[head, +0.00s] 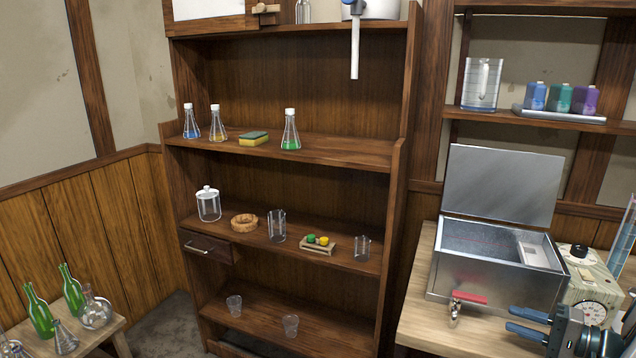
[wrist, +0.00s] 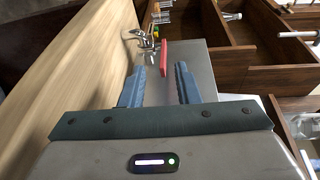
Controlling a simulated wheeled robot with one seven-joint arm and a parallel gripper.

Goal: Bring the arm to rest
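My gripper (head: 511,319) is at the lower right of the head view, over the wooden bench in front of the metal bath. Its two blue fingers are spread apart with nothing held between them. In the wrist view the fingers of my gripper (wrist: 159,69) point toward the bath's tap (head: 455,312), which has a red lever (head: 470,297). The red lever (wrist: 165,57) shows just beyond the fingertips, between them in the picture. In the head view a gap separates the fingertips from the lever. Part of my arm is cut off at the right edge.
The metal bath (head: 495,272) stands on the bench (head: 420,318) with its lid raised. A device with dials (head: 590,290) stands right of it, close to my gripper. The tall shelf (head: 340,152) at left holds flasks and beakers. The bench's left front part is clear.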

